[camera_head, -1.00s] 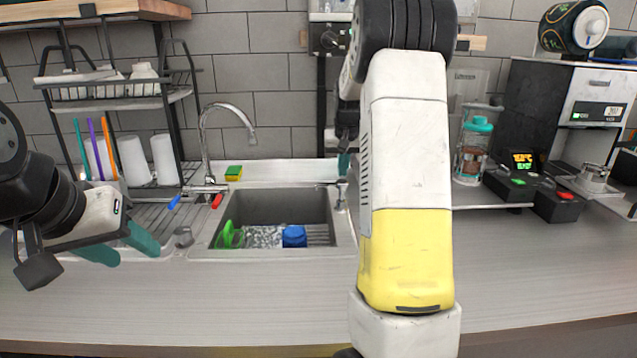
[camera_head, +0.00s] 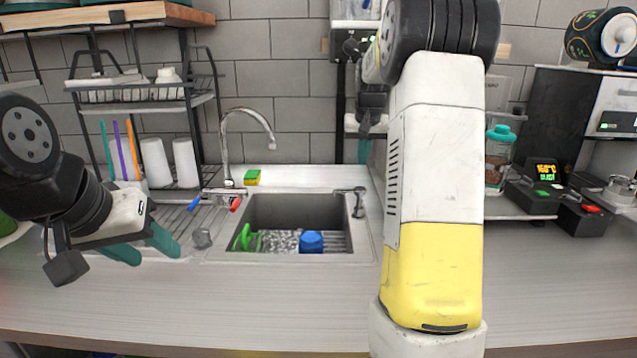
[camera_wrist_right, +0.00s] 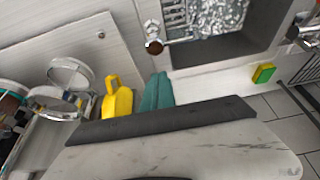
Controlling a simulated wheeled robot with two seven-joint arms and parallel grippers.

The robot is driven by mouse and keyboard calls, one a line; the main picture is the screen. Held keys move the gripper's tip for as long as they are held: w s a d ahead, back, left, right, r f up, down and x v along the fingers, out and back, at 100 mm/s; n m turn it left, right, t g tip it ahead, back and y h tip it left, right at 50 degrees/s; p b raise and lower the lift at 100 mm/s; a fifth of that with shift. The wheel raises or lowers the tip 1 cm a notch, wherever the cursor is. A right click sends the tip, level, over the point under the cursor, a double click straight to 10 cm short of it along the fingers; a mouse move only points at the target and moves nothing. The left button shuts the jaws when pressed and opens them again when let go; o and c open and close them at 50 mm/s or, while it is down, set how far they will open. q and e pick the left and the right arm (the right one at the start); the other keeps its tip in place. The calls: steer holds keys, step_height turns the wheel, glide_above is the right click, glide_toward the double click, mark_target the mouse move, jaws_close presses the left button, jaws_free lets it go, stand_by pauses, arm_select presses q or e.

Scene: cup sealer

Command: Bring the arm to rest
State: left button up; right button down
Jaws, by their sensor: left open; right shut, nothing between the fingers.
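My left gripper (camera_head: 142,246) has teal fingers. It is open and empty, over the counter to the left of the sink. My right arm rises in front of the counter, a large white and yellow link hiding what lies behind it. My right gripper (camera_head: 365,150) points down near the wall behind the sink's right end and is partly hidden by the arm. In the right wrist view its teal fingers (camera_wrist_right: 158,92) are together with nothing between them.
The sink (camera_head: 360,222) holds a blue item (camera_head: 311,242) and a green item (camera_head: 243,238). A dish rack (camera_head: 203,99) stands at the left. A jar with a teal lid (camera_head: 500,133) and a black machine (camera_head: 560,110) stand at the right. A yellow item (camera_wrist_right: 117,100) lies near the right fingers.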

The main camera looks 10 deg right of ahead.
steer(key=s+a+r+n+t+y, duration=0.1)
steer(key=s+a+r, duration=0.2)
steer(key=s+a, duration=0.35)
steer(key=s+a+r+y, duration=0.1)
steer(key=s+a+r, duration=0.25)
steer(key=s, duration=0.65)
steer(key=s+a+f+n, duration=0.1)
steer(key=s+a, duration=0.3)
steer(key=s, duration=0.4)
steer(key=s+a+f+n+y, duration=0.1)
steer(key=s+a+f, duration=0.3)
steer(key=s, duration=0.5)
steer(key=shift+s+t, duration=0.25)
steer(key=shift+t, duration=0.15)
